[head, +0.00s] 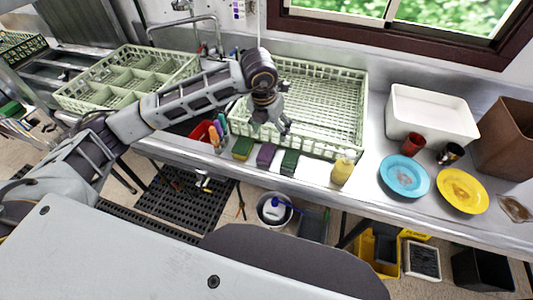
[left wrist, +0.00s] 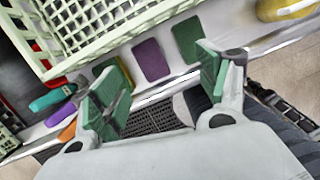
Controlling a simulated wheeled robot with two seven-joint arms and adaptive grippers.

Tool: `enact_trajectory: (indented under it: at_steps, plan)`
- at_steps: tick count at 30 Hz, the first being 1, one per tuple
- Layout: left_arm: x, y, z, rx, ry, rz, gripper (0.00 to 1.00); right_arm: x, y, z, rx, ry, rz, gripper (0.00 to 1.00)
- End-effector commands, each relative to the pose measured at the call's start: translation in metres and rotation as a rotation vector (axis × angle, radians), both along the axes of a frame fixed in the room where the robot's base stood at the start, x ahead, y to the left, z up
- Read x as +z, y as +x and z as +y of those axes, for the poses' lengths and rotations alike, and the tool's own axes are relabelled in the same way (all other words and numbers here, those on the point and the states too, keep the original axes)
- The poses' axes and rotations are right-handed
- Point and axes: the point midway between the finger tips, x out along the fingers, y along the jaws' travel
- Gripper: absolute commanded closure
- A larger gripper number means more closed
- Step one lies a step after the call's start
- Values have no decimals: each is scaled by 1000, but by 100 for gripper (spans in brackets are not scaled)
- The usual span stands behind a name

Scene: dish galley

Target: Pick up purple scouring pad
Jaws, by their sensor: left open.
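My left gripper (head: 270,128) is open and empty, above and behind the pads, over the front edge of the green rack. In the left wrist view its green-padded fingertips (left wrist: 160,85) are wide apart. My right gripper is not in view.
A pale green dish rack (head: 345,100) lies just behind the pads. Colourful-handled brushes (head: 217,131) stand at left, and a yellow soap bottle (head: 343,168) at right. A blue plate (head: 404,176) and yellow plate (head: 462,190) lie further right. The counter's front edge is close.

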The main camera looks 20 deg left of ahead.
Motion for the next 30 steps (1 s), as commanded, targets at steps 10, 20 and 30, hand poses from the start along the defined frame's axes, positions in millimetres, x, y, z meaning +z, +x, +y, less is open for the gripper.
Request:
enact_trajectory:
  at_steps: [10,20,30]
  plan:
    - [-3,-11,19,161,56,56,25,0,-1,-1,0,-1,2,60]
    - [-3,-10,18,166,53,56,25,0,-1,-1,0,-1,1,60]
    - [-26,-7,18,166,53,58,25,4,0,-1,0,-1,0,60]
